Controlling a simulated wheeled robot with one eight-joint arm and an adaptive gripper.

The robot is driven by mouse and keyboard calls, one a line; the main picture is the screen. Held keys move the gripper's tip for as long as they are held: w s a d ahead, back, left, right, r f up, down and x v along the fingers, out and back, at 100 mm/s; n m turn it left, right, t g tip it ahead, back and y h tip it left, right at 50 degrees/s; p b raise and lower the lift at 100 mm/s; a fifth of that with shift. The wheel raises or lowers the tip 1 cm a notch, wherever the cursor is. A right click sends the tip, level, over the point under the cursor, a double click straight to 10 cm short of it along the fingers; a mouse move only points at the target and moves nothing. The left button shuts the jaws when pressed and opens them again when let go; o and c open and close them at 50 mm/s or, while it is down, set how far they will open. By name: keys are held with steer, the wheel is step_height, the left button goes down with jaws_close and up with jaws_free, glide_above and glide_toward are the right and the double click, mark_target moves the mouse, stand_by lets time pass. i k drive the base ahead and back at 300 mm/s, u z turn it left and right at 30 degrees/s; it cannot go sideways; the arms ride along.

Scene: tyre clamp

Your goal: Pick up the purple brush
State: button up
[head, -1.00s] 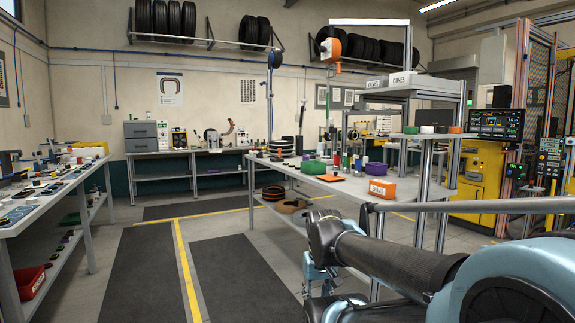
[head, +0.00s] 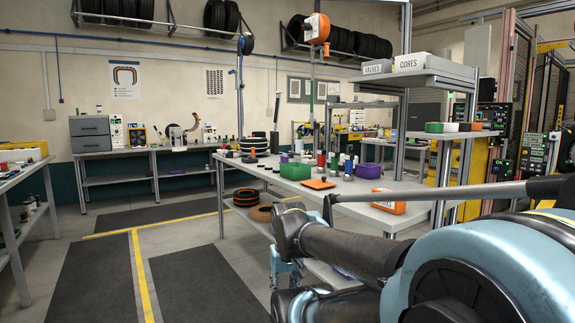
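I cannot make out the purple brush for certain. A small purple object (head: 368,170), whose shape is too small to tell, is on the middle workbench (head: 345,193) behind an orange bin. My arm reaches in from the lower right, in front of this bench. A light-blue jointed part at its far end, which looks like my gripper (head: 282,270), hangs low beside the bench's front edge. It is partly hidden by the arm, and its fingers are too unclear to read. I see nothing held in it.
On the middle bench are a green bin (head: 296,171), an orange tray (head: 319,184) and an orange labelled bin (head: 388,206). Tyres (head: 246,196) lie on its lower shelf. Another bench (head: 15,178) stands at the left. The dark-matted floor (head: 195,282) between is clear.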

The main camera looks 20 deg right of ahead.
mark_target(283, 159)
steer(key=z, duration=0.2)
steer(key=i, duration=1.05)
steer(key=z, duration=0.2)
steer(key=k, duration=0.5)
steer(key=u, duration=2.2)
steer(key=i, duration=2.4)
